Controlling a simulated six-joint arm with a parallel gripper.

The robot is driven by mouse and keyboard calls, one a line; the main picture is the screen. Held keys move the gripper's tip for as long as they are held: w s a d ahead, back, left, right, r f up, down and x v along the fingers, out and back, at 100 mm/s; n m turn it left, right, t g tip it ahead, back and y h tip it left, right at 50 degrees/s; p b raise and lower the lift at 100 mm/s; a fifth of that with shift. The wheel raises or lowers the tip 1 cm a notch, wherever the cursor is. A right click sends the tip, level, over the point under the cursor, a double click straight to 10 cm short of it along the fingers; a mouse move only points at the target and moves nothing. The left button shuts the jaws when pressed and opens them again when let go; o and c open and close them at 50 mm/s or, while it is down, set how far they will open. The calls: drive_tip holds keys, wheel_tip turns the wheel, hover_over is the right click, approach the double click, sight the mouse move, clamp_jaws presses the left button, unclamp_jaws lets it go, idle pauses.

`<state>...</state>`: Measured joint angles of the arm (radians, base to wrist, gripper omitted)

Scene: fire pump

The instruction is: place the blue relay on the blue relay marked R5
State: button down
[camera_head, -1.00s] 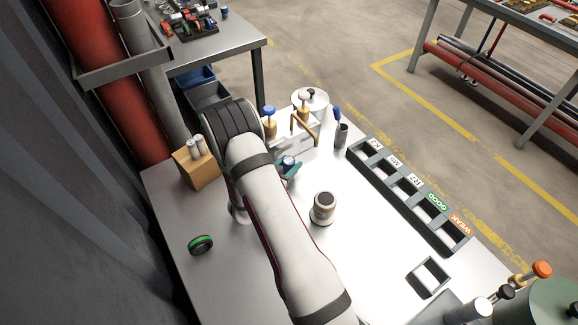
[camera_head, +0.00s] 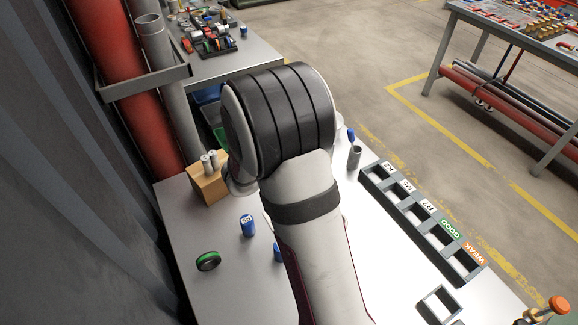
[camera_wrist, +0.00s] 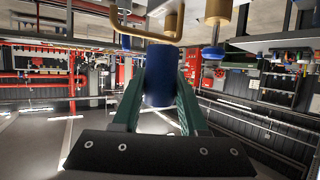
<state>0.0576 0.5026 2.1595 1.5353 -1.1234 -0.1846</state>
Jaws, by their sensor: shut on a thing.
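In the wrist view, my gripper (camera_wrist: 160,100) is shut on a blue relay (camera_wrist: 161,78), a rounded dark blue piece between its two green fingers. In the head view, my arm hides the gripper and the held relay. A blue relay with a white marking on top (camera_head: 248,226) stands upright on the table, left of my arm; its marking is too small to read surely. Another blue piece (camera_head: 278,253) shows beside my arm, which partly covers it.
A wooden block with metal cylinders (camera_head: 208,182) stands behind. A labelled grey rack (camera_head: 425,220) lies right. In the wrist view, a brass pipe (camera_wrist: 150,37) runs close above the held relay.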

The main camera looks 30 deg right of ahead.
drive_tip(key=s+a+f+n+t+y, duration=0.1)
drive_tip(key=a+f+n+t, duration=0.1)
drive_tip(key=a, duration=0.7)
drive_tip(key=n+t+y, duration=0.1)
drive_tip(key=n+y, duration=0.1)
hover_over(247, 219)
drive_tip(key=f, duration=0.1)
drive_tip(key=shift+t, duration=0.3)
wheel_tip(247, 219, down, 8)
drive_tip(key=shift+f, duration=0.1)
drive_tip(key=shift+f, duration=0.1)
drive_tip(key=shift+c, duration=2.2)
unclamp_jaws()
